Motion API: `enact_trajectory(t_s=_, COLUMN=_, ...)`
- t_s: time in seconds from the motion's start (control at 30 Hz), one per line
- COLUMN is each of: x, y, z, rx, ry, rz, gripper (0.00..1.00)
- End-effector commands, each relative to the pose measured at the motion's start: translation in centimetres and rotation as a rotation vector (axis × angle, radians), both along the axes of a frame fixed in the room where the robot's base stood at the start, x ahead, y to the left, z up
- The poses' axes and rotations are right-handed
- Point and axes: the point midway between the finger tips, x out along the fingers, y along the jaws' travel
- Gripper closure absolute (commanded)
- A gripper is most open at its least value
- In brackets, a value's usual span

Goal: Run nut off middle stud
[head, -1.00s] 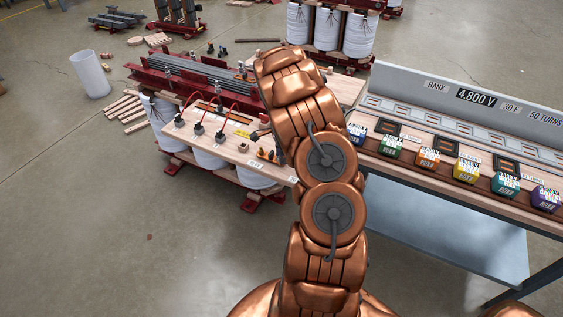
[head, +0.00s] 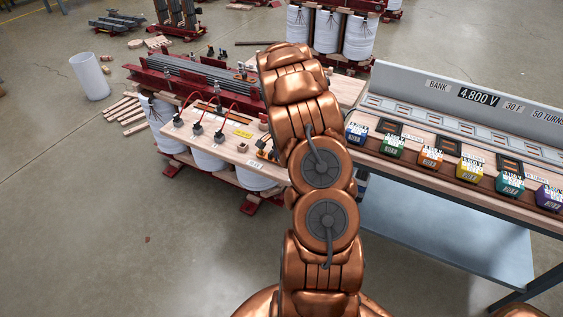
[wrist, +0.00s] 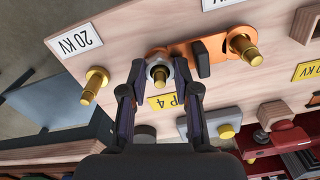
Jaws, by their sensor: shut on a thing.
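In the wrist view my gripper (wrist: 160,76) has its two fingers closed on either side of a grey nut (wrist: 152,61) on the middle stud (wrist: 160,74). The brass stud end shows between the fingertips. An orange link (wrist: 182,50) with a black handle (wrist: 202,58) runs from the middle stud to the right brass stud (wrist: 246,51). The left brass stud (wrist: 93,86) stands bare of the link. In the head view my arm hides the gripper and most of this part of the wooden board (head: 233,140).
The board carries a "20 KV" label (wrist: 80,38) and a yellow label (wrist: 164,102) partly covered by a finger. Red leads (head: 207,103) rise from the board's left part. A bench (head: 450,217) with several coloured blocks stands at the right. Open floor lies at the left front.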

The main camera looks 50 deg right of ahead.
Motion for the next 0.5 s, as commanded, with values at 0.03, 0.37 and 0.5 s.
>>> enact_trajectory(t_s=0.03, x=0.05, y=0.00, z=-0.06, rx=-0.001, ry=-0.001, rz=0.016, gripper=1.00)
enact_trajectory(t_s=0.37, x=0.03, y=-0.01, z=-0.02, rx=-0.001, ry=-0.001, rz=0.031, gripper=1.00)
enact_trajectory(t_s=0.5, x=0.10, y=0.03, z=-0.21, rx=0.000, ry=-0.002, rz=0.138, gripper=1.00)
